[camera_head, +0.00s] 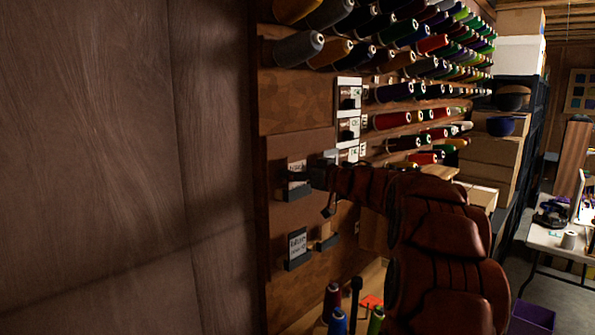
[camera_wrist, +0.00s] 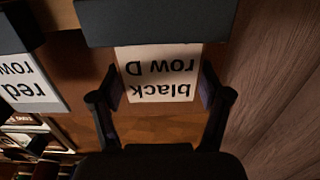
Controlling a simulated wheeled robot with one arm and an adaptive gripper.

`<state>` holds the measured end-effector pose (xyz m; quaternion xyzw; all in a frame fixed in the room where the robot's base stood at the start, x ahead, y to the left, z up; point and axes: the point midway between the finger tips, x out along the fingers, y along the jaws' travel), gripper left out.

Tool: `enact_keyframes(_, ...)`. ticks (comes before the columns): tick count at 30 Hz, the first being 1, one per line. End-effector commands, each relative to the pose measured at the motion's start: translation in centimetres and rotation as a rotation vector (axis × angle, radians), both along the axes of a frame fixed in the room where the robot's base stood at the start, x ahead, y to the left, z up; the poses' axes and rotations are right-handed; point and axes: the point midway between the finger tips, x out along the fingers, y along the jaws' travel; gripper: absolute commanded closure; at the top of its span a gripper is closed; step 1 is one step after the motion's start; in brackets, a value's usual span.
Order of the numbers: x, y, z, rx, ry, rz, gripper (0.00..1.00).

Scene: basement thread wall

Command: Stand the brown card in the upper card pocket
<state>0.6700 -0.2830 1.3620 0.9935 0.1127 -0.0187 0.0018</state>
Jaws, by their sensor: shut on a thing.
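My gripper (camera_head: 314,177) is at the upper card pocket (camera_head: 296,193) on the board. The card reads "black row D", upside down in this view. One end of it meets a dark pocket bar (camera_wrist: 155,22); how deep it sits cannot be told. In the head view the card (camera_head: 296,172) stands above the upper pocket. A lower pocket (camera_head: 297,263) holds another lettered card (camera_head: 297,243), too small to read. I see no card readable as brown.
A "red row" card (camera_wrist: 30,85) is beside my gripper in the wrist view. An empty-looking ledge (camera_head: 328,243) is right of the lower pocket. Thread spools (camera_head: 430,45) fill the wall above. Loose spools (camera_head: 336,310) stand below. A wood panel (camera_head: 120,160) borders the left.

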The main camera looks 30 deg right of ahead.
Motion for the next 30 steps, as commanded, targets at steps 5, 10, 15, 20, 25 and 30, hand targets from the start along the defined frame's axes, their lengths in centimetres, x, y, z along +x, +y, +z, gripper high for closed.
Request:
enact_keyframes(5, 0.0, 0.0, 0.0, 0.0, 0.0, 0.0, 0.42)
enact_keyframes(10, 0.0, 0.0, 0.0, 0.0, 0.0, 0.0, 0.07)
enact_keyframes(15, 0.0, 0.0, 0.0, 0.0, 0.0, 0.0, 0.0)
enact_keyframes(20, 0.0, 0.0, 0.0, -0.001, 0.0, 0.0, 0.0)
enact_keyframes(25, -0.5, -0.2, 0.0, 0.0, 0.0, -0.001, 0.0)
enact_keyframes(30, -2.6, -0.7, 0.3, -0.002, -0.001, -0.004, 0.0)
